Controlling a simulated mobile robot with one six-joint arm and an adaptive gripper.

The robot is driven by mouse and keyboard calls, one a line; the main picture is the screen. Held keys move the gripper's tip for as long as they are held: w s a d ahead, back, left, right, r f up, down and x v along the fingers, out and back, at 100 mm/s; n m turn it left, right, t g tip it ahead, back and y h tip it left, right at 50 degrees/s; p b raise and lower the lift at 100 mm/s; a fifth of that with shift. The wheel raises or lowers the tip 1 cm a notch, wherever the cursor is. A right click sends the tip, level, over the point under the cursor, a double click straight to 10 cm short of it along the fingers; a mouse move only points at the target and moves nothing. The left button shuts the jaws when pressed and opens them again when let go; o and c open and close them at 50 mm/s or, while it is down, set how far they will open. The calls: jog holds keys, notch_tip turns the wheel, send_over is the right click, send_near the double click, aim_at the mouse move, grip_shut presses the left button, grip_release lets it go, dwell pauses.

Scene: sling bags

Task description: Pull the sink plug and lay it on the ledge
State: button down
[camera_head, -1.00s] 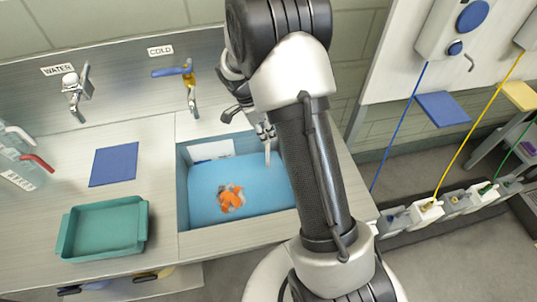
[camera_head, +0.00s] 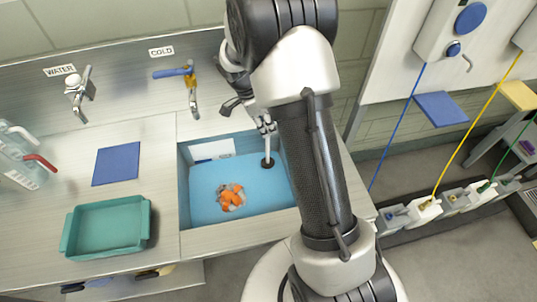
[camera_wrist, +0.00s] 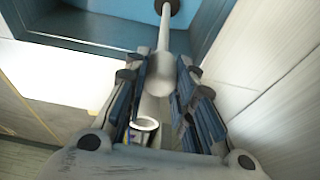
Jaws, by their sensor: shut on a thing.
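The sink plug (camera_head: 267,148) is a pale upright stem with a dark round piece at its lower end, at the right back of the blue sink (camera_head: 212,208). In the wrist view the plug (camera_wrist: 164,28) runs from between the fingers to the dark round end. My gripper (camera_wrist: 161,72) is shut on the stem's upper end. In the head view my gripper (camera_head: 266,127) is above the sink, partly hidden by my arm. I cannot tell how far the dark end is from the sink floor. The steel ledge (camera_head: 205,126) runs behind the sink.
An orange and grey heap (camera_head: 230,197) lies in the sink. A blue mat (camera_head: 116,164) and a teal tray (camera_head: 105,228) are on the counter at left. The cold tap (camera_head: 191,88) stands close left of my gripper. Bare counter lies between mat and sink.

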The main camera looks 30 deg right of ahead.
jog(key=shift+r+p, duration=0.85)
jog(key=shift+r, duration=1.15)
